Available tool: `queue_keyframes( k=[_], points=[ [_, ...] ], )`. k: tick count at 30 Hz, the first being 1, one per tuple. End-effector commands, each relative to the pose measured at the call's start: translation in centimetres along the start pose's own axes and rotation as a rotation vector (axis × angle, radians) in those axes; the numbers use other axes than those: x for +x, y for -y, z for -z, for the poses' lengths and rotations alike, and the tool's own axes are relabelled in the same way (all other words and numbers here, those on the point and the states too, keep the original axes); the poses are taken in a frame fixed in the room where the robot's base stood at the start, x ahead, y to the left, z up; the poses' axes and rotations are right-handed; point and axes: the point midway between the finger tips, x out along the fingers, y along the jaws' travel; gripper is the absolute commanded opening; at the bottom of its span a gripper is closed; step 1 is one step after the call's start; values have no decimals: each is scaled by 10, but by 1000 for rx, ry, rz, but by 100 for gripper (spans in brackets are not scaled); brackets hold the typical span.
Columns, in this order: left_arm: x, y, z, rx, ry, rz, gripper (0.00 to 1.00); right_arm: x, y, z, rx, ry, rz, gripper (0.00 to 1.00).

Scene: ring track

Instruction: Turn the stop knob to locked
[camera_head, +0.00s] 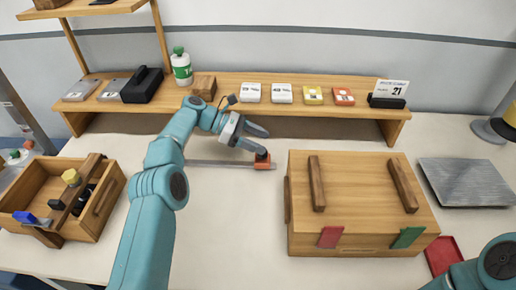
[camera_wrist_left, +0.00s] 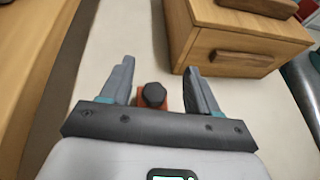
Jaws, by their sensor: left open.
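The stop knob (camera_wrist_left: 154,94) is a dark, faceted knob on an orange stop block (camera_head: 263,163). The block sits at the right end of a thin metal rail (camera_head: 215,163) on the table. My left gripper (camera_head: 264,141) is open above and beside the stop. In the left wrist view the knob shows low between the two spread fingers (camera_wrist_left: 159,66), closer to the left one, with no visible contact. The fingers partly hide the knob in the head view. The knob's locked marking cannot be read. My right gripper is out of view; only part of that arm shows.
A wooden box (camera_head: 362,190) with two bars stands just right of the stop. A wooden shelf (camera_head: 305,112) with cards and a bottle (camera_head: 181,68) runs behind. An open wooden tray (camera_head: 95,215) is at left. The table in front of the rail is clear.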

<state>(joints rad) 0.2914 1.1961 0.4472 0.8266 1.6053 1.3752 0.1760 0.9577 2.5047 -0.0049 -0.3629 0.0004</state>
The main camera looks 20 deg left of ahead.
Motion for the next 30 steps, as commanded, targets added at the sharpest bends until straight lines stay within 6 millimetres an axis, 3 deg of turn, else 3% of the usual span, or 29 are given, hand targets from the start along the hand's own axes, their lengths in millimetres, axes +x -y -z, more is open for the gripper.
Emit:
queue_keyframes(
  k=[5,6,15,21,30],
  points=[
    [-21,0,-54,5,0,-1,61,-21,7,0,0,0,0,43],
    [-27,0,-68,3,0,0,61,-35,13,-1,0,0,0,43],
    [-51,0,-126,0,0,2,61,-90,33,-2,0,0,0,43],
    [-58,0,-144,0,0,2,61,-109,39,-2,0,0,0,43],
    [-60,0,-147,0,0,2,61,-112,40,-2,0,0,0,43]
  ],
)
